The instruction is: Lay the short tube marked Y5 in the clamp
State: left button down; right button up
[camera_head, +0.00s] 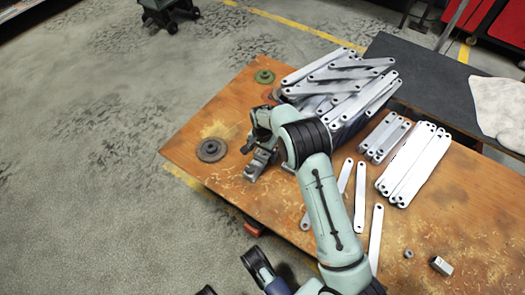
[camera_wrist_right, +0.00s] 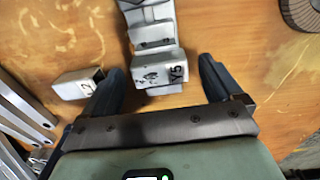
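The short grey tube marked Y5 (camera_wrist_right: 163,78) shows in the right wrist view, at the near end of a grey metal clamp (camera_wrist_right: 150,28); I cannot tell how far it sits in the clamp. My right gripper (camera_wrist_right: 162,78) is open, with one dark finger on each side of the tube and gaps on both sides. In the head view, the right gripper (camera_head: 252,142) is over the clamp (camera_head: 260,163) at the table's left part; the tube is not clear there. My left gripper (camera_head: 227,271) is open and empty at the bottom edge, off the table.
Another short marked tube (camera_wrist_right: 77,84) lies left of the gripper. Several flat galvanized bars (camera_head: 340,80) are piled at the back, with more stacks (camera_head: 412,165) to the right. A dark disc (camera_head: 211,150) lies left. A small block (camera_head: 441,265) and nut (camera_head: 408,254) lie front right.

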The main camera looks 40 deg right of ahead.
pick_arm(q)
jog(key=w+d+r+t+p, duration=0.1)
jog(key=w+r+t+p, duration=0.1)
jog(key=w+r, duration=0.3)
jog(key=shift+w+d+r+p, duration=0.15)
jog(key=shift+w+r+p, duration=0.35)
jog(key=shift+p, duration=0.3)
pick_arm(e)
notch_tip(320, 180, up, 14)
jog(key=shift+f, duration=0.25)
pick_arm(q)
jog(key=shift+s+r, duration=0.1)
jog(key=shift+s, duration=0.05)
